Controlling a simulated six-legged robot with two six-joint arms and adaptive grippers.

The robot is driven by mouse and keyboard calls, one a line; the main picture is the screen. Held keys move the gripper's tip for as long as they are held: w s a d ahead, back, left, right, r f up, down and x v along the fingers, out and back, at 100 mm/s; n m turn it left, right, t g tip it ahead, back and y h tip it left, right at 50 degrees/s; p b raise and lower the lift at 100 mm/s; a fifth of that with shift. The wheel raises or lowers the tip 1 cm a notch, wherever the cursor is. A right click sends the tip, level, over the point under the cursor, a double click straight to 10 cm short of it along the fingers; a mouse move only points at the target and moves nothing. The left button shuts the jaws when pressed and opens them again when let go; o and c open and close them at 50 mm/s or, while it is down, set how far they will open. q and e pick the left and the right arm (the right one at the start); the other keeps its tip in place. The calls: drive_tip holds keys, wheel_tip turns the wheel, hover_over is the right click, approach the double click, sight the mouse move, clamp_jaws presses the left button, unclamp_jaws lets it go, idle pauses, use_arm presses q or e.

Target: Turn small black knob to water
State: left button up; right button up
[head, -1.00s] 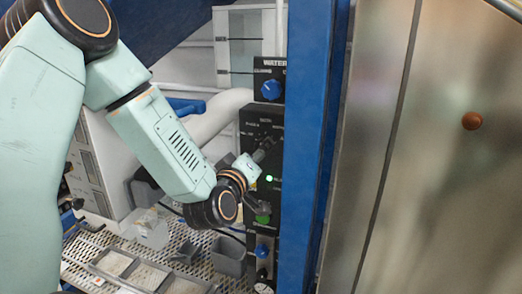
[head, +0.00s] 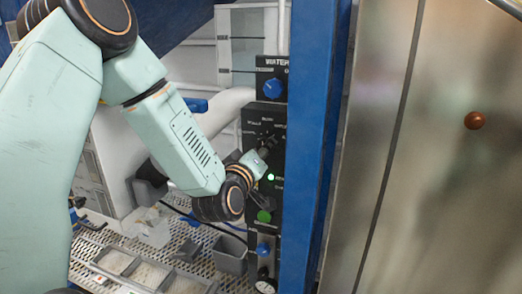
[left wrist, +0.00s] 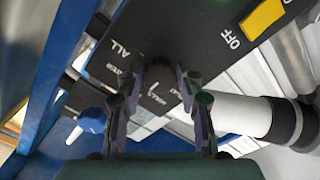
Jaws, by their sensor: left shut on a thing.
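The small black knob (left wrist: 158,74) shows in the left wrist view on a dark control panel (head: 263,118) with white labels around it. My left gripper (left wrist: 158,88) has a finger on each side of the knob and is shut on it. In the head view my left gripper (head: 265,150) reaches the panel from the left and mostly hides the knob. The exact pointer direction cannot be told. The wrist view shows the words "ALL" and "OFF" on the panel. My right gripper is in neither view.
A blue knob (head: 273,88) sits on the WATER panel above. A green light (head: 271,177) and a green button (head: 264,216) lie below the gripper. A blue post (head: 311,150) stands close to the panel's right. A white pipe (left wrist: 243,114) runs nearby.

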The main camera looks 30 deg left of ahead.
use_arm(q)
drive_tip(key=shift+r, duration=0.15)
drive_tip(key=shift+c, duration=1.1)
drive_tip(key=shift+a+r+m+p, duration=0.1)
drive_tip(key=shift+m+p, duration=0.7)
drive_tip(key=shift+m, duration=1.1)
drive_tip(key=shift+a+r+m+p, duration=0.1)
drive_tip(key=shift+m+p, duration=0.7)
drive_tip(key=shift+m, duration=1.1)
drive_tip(key=shift+w, duration=0.1)
drive_tip(key=o, duration=1.2)
drive_tip(key=shift+d+f, duration=0.1)
drive_tip(key=shift+f, duration=0.15)
drive_tip(key=shift+s, duration=0.2)
